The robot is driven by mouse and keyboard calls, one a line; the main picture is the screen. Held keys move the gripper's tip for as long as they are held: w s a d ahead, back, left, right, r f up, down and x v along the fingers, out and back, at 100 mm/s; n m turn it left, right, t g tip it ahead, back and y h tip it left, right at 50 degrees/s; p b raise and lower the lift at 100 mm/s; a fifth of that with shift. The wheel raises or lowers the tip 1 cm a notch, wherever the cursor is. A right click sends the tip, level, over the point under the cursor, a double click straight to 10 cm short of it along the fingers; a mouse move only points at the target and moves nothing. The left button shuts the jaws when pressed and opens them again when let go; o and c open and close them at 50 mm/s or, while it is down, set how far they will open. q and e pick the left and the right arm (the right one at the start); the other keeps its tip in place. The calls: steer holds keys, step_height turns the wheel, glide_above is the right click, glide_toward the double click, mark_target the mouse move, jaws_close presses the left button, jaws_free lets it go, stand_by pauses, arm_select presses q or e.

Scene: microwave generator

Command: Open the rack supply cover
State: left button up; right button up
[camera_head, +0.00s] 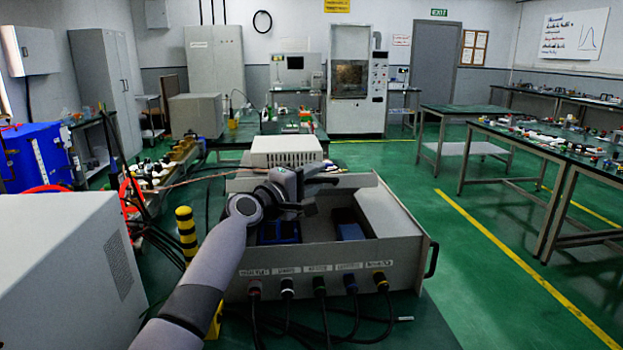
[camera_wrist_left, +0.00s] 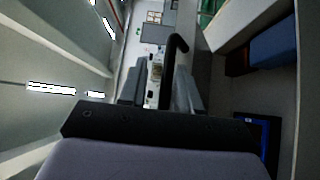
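The rack supply (camera_head: 350,268) is a grey metal box on the bench, open-topped in the head view, with labelled cable sockets on its front. No separate cover can be made out. Its tall grey side wall (camera_head: 403,215) slopes at the right, with a black handle (camera_head: 432,260) outside. My left gripper (camera_head: 322,193) is over the box, pointing right. In the left wrist view the gripper's fingers (camera_wrist_left: 158,92) stand apart. A black bar with a hooked end (camera_wrist_left: 178,45) shows between and beyond them; I cannot tell whether it touches them. My right gripper is not in view.
Blue parts (camera_head: 278,232) sit inside the box. A white unit (camera_head: 286,151) stands behind it. A grey cabinet (camera_head: 65,265) and a yellow-black post (camera_head: 187,232) are at the left. Black cables hang from the front sockets. The green floor at the right is clear.

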arm_select(q)
steer(key=shift+s+a+f, duration=0.1)
steer(key=shift+a+f, duration=0.05)
steer(key=shift+f, duration=0.1)
steer(key=shift+s+a, duration=0.1)
steer(key=shift+s, duration=0.1)
steer(key=v, duration=0.6)
steer(key=shift+s+r+p, duration=0.15)
steer(key=shift+r+p, duration=0.1)
steer(key=shift+p, duration=0.2)
